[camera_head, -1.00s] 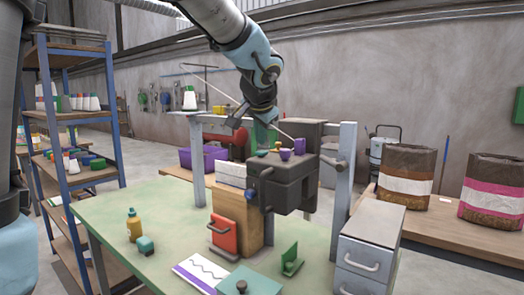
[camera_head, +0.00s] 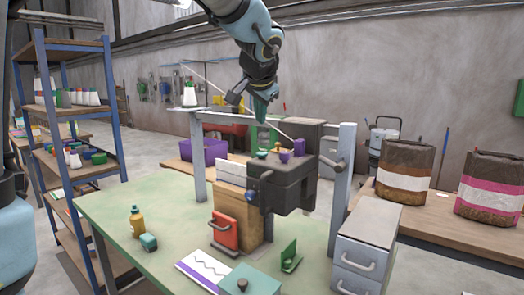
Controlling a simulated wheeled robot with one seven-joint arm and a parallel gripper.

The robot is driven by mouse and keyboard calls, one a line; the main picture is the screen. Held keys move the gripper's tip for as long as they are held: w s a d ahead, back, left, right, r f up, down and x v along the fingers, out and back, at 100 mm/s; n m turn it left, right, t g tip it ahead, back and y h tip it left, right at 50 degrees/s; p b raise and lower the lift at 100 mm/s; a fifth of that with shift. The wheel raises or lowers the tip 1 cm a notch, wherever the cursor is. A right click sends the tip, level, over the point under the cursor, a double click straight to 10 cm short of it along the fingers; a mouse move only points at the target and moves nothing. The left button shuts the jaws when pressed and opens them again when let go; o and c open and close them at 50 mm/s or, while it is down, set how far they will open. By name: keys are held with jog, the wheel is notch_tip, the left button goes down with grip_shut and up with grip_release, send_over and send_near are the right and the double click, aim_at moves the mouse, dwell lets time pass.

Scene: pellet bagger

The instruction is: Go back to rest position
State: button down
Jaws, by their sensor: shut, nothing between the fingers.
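My arm comes down from the top middle of the head view. My gripper (camera_head: 260,112) points down at its end, shut and with nothing seen in it. It appears above the dark grey pellet bagger (camera_head: 284,180), apart from the small purple and yellow knobs on its top. The gripper is small here and its fingertips are hard to make out.
The bagger stands on a green workbench (camera_head: 120,205), near grey posts (camera_head: 341,178). A bottle (camera_head: 136,222), a teal box (camera_head: 249,281) and a grey drawer unit (camera_head: 368,235) stand on or by the bench. A blue-framed shelf (camera_head: 113,95) is left; bags (camera_head: 405,172) are right.

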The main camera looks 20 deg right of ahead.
jog(key=shift+f, duration=0.1)
jog(key=a+f+n+g+y, duration=0.2)
jog(key=a+f+n, duration=0.1)
jog(key=a+f, duration=0.65)
jog(key=a+f+n+g+y, duration=0.1)
jog(key=a+f+n+g, duration=0.15)
jog(key=a+f, duration=0.7)
jog(key=s+a+f+n+g, duration=0.1)
jog(key=s+a+f+n, duration=0.2)
jog(key=s+a, duration=0.2)
jog(key=s+a+f+n+g, duration=0.1)
jog(key=s+a+f+n, duration=0.2)
jog(key=a, duration=0.9)
jog(key=shift+s+f+n+y, duration=0.25)
jog(key=shift+s+n, duration=0.4)
jog(key=shift+s, duration=0.35)
